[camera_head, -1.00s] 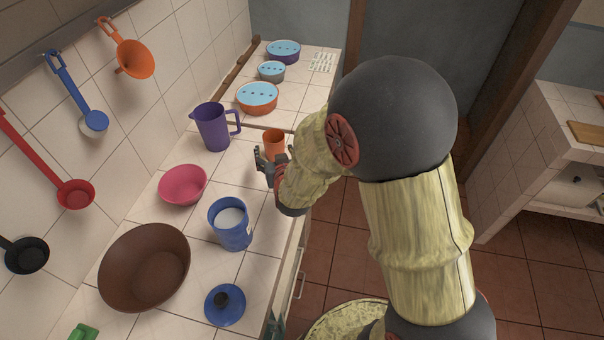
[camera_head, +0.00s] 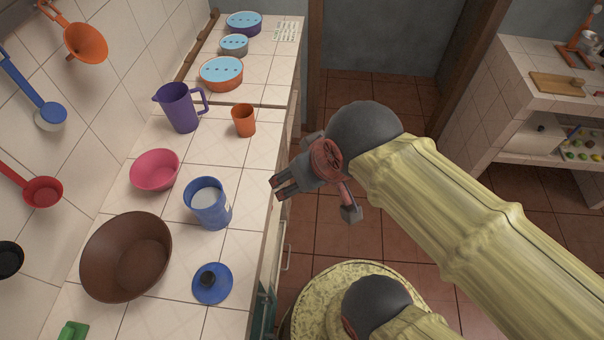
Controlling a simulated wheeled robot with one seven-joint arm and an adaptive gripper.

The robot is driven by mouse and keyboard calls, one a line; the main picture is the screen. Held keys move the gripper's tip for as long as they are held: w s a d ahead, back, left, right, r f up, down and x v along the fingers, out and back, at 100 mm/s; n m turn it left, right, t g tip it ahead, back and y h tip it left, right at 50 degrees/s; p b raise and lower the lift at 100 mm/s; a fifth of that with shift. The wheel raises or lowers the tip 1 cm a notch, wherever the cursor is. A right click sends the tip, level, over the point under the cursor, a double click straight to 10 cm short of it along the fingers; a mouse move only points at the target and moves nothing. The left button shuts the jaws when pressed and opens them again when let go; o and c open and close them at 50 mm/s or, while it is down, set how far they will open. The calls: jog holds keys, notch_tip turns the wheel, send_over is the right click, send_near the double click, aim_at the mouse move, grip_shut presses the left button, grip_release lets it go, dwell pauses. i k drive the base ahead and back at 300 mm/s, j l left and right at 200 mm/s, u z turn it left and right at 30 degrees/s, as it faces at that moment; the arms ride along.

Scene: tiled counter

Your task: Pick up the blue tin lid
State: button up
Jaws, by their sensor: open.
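The blue tin lid (camera_head: 222,285) with a dark round knob lies flat on the tiled counter near its front edge. The blue tin (camera_head: 208,208) stands upright and open behind it, with white contents. My gripper (camera_head: 276,190) is open and empty, at the counter's right edge, to the right of the tin and up and to the right of the lid in the picture. It is well apart from the lid, and nothing hides the lid.
A brown bowl (camera_head: 112,258) lies left of the lid, and a pink bowl (camera_head: 155,169) farther back. A purple jug (camera_head: 180,108) and an orange cup (camera_head: 244,121) stand behind the tin. Ladles hang on the left wall. The counter right around the lid is clear.

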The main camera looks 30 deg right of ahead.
aim_at(213, 282)
jog(key=k+u, duration=0.1)
jog(key=u, duration=1.2)
jog(key=l+z, duration=0.1)
jog(key=z, duration=0.4)
jog(key=l+u, duration=0.15)
jog(key=u, duration=0.2)
jog(key=l+u, duration=0.15)
jog(key=u, duration=0.15)
jog(key=l+u, duration=0.15)
jog(key=u, duration=0.2)
